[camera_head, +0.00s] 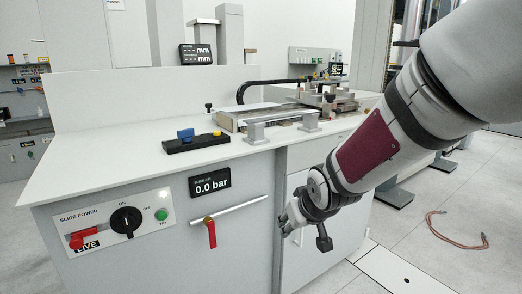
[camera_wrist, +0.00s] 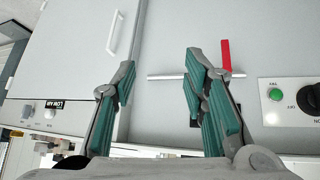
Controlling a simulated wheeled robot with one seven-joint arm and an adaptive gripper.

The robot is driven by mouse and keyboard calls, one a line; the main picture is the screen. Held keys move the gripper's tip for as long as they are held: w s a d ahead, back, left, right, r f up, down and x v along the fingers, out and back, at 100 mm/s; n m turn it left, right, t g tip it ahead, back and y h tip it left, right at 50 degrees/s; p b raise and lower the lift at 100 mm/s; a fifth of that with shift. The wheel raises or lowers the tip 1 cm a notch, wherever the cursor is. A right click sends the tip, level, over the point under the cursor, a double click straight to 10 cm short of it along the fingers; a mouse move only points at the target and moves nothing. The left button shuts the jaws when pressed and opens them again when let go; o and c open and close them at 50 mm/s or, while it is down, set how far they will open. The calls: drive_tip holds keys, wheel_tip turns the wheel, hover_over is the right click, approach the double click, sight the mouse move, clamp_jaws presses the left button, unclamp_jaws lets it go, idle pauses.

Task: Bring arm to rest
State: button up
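My arm reaches in from the upper right in the head view and points down and left. My gripper (camera_head: 288,220) hangs in front of the cabinet (camera_head: 318,238), below the tabletop edge. In the wrist view my gripper (camera_wrist: 160,72) shows two teal-padded fingers spread apart with only the cabinet front between them, so it is open and empty. The red valve handle (camera_head: 211,232) on a silver pipe is left of the gripper in the head view; it also shows in the wrist view (camera_wrist: 226,55) beyond the right finger. Any contact with the cabinet cannot be told.
A worktop (camera_head: 110,150) carries a slide fixture (camera_head: 275,115) and a black block with blue and yellow knobs (camera_head: 195,142). The slide power panel (camera_head: 115,222) and a 0.0 bar display (camera_head: 210,182) are on the front. A reddish hose (camera_head: 455,240) lies on otherwise open floor at right.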

drive_tip(key=s+d+r+m+g+h, duration=0.1)
drive_tip(key=s+d+r+g, duration=0.15)
drive_tip(key=s+d, duration=0.45)
drive_tip(key=s+d+r+m+g+h, duration=0.15)
drive_tip(key=s+r, duration=0.25)
drive_tip(key=s, duration=0.8)
drive_tip(key=s+d+r+m+g, duration=0.1)
drive_tip(key=s+d+m+g, duration=0.15)
drive_tip(key=s, duration=1.65)
wheel_tip(320, 180, up, 20)
drive_tip(key=n+t+p, duration=0.1)
drive_tip(key=t+p, duration=0.2)
drive_tip(key=p, duration=1.5)
drive_tip(key=shift+w+y+p, duration=0.25)
drive_tip(key=shift+y+p, duration=0.05)
drive_tip(key=shift+y, duration=0.15)
drive_tip(key=shift+f, duration=0.1)
